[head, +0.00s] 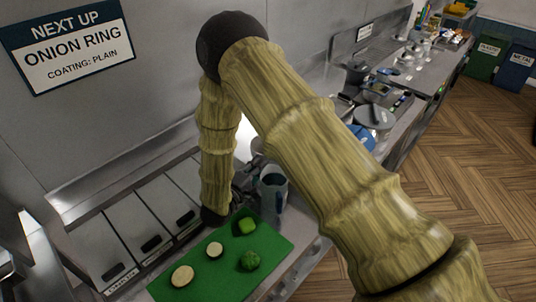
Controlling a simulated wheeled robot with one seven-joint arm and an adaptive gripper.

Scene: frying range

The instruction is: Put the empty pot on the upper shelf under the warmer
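My arm hangs down in the middle of the head view, and my dark gripper (248,192) is at its lower end, largely hidden behind the arm. A grey-blue cylindrical vessel (273,188) stands upright just right of the gripper, on or above the steel counter. I cannot tell whether it is the empty pot, or whether the gripper touches it. The fingers are too small and covered to show if they are open or shut. Several dark pots and pans (357,75) stand farther back on the counter. I cannot make out the upper shelf or the warmer.
A green board (222,272) with cut vegetables lies on the near counter. Lidded steel bins (140,228) with dark handles are left of it, against the wall with the "ONION RING" sign (68,45). Open wooden floor (450,160) and waste bins (487,58) are at right.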

